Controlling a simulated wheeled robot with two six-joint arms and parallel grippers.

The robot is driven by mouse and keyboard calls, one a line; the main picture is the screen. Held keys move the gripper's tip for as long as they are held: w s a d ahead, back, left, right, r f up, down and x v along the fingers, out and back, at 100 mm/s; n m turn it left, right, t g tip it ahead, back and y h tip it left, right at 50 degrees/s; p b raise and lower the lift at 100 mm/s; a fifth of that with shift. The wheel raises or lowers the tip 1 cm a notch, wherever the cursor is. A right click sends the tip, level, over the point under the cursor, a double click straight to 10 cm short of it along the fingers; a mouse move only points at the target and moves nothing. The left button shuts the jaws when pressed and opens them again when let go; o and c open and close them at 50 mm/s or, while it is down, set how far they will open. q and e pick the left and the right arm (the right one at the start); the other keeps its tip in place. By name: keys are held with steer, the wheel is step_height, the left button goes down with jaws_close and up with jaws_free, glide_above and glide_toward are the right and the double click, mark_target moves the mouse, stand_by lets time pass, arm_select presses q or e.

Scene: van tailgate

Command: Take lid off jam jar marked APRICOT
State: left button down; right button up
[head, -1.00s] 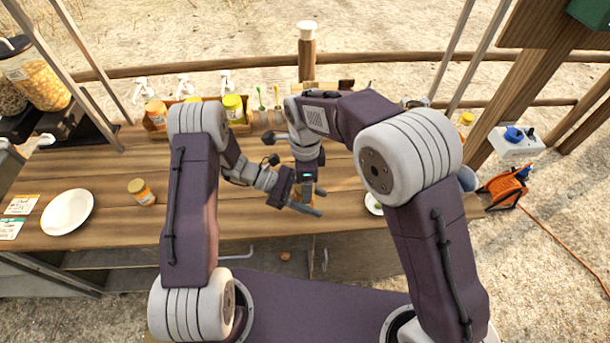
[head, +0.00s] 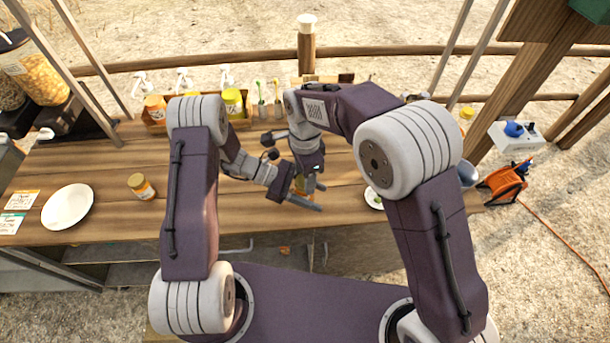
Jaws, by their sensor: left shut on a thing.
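A small jar with amber contents (head: 299,184) stands near the front middle of the wooden counter, mostly hidden by my grippers. Its lid and label cannot be made out. My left gripper (head: 303,199) reaches in from the left and is shut on this jar, its fingers pointing right. My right gripper (head: 314,184) comes down from above, tilted, right over the jar's top; its fingertips are largely hidden.
A white plate (head: 67,207) and printed cards (head: 14,224) lie at the left. A wooden crate (head: 240,123) with spray bottles stands at the back. A small white dish (head: 373,198) lies right of the grippers.

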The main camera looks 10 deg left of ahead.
steer(key=shift+o, duration=0.9)
step_height(320, 180, up, 4)
steer(key=shift+r, duration=0.25)
steer(key=shift+c, duration=0.9)
step_height(320, 180, up, 4)
steer(key=shift+f+n, duration=0.1)
steer(key=shift+n, duration=0.4)
steer(key=shift+c, duration=0.5)
steer(key=shift+s+f, duration=0.1)
steer(key=shift+f, duration=0.25)
step_height(320, 180, down, 7)
steer(key=shift+f, duration=0.2)
